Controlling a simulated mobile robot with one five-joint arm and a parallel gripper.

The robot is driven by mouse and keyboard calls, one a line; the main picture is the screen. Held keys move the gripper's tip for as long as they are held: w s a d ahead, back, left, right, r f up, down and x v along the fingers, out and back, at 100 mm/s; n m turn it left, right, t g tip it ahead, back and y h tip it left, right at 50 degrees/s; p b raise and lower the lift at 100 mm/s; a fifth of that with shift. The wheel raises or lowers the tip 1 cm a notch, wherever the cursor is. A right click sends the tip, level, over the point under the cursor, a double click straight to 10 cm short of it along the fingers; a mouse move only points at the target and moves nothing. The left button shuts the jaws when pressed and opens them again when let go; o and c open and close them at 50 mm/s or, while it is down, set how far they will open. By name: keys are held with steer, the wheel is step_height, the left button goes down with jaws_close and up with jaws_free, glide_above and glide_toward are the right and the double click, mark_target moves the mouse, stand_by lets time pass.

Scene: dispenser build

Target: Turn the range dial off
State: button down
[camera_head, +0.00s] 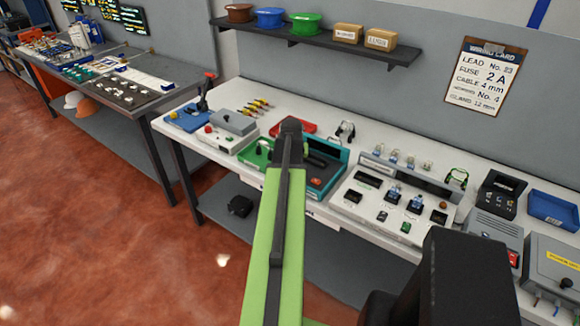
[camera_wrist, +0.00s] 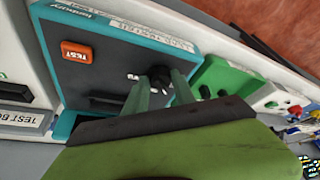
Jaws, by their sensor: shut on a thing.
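The range dial (camera_wrist: 160,76) is a small black knob with white marks beside it. It is on the dark face of a teal-framed tester (camera_wrist: 103,64), which has an orange TEST button (camera_wrist: 76,52). In the wrist view, the green fingers of my gripper (camera_wrist: 159,84) stand on either side of the dial and are shut on it. In the head view, the tester (camera_head: 343,156) shows on the bench beside my arm. My arm hides the dial and my fingertips there. I cannot read the dial's setting.
A green device (camera_wrist: 216,77) sits close beside the tester. A grey test panel with several sockets (camera_head: 398,194) stands to its right in the head view. A red tray (camera_head: 303,126) lies behind my arm.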

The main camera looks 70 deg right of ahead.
steer(key=shift+w+d+n+t, duration=0.15)
steer(key=shift+n+t, duration=0.35)
steer(key=shift+n, duration=0.6)
steer(key=c, duration=1)
jaws_free()
steer(key=shift+c, duration=0.2)
steer(key=p+v, duration=1.6)
steer(key=v, duration=0.1)
steer(key=shift+r, duration=0.3)
steer(key=shift+d, duration=0.15)
